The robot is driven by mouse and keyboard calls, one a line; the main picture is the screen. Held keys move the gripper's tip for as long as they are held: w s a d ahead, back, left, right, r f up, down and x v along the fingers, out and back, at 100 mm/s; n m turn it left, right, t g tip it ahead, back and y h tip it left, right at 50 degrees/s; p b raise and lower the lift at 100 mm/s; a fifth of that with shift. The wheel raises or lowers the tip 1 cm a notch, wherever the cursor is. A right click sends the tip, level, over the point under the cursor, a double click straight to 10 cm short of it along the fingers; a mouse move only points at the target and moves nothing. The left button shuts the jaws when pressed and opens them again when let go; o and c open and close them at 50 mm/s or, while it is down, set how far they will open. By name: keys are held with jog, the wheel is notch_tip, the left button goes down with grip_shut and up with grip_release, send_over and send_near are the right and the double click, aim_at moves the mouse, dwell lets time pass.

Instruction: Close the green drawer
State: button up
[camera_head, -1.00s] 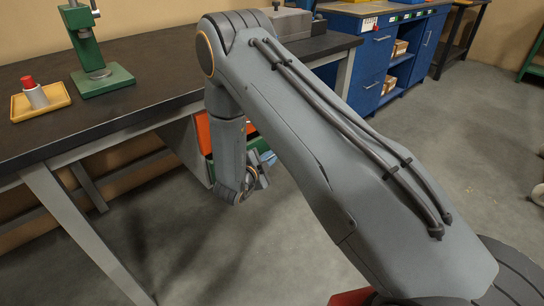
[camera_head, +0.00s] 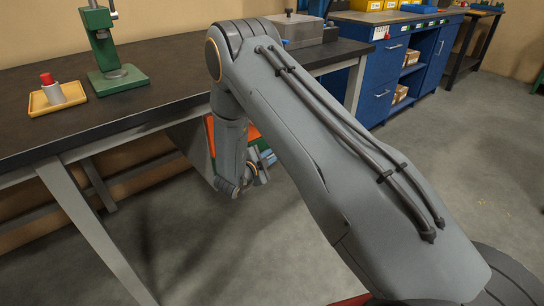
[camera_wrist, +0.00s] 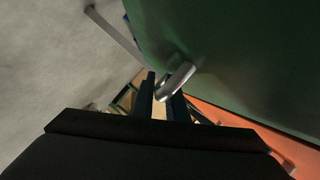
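The green drawer (camera_wrist: 245,50) fills the upper right of the wrist view as a large dark green front. Its metal bar handle (camera_wrist: 178,80) sticks out toward the fingers of my gripper (camera_wrist: 162,105). The two dark fingers stand apart, with the end of the handle showing at the gap between them. I cannot tell whether they touch it. In the head view, my gripper (camera_head: 256,172) hangs low beside the drawer unit under the bench. My arm hides most of the unit there, so how far the green drawer stands out is unclear.
An orange drawer (camera_wrist: 235,118) shows beside the green front. The dark workbench (camera_head: 160,95) carries a green press (camera_head: 112,78) and a yellow tray (camera_head: 42,103) with a red-topped part. A blue cabinet (camera_head: 375,98) stands behind at right. The grey floor at right is clear.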

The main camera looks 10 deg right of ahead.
jog(key=shift+p+v, duration=0.4)
jog(key=shift+v, duration=3.5)
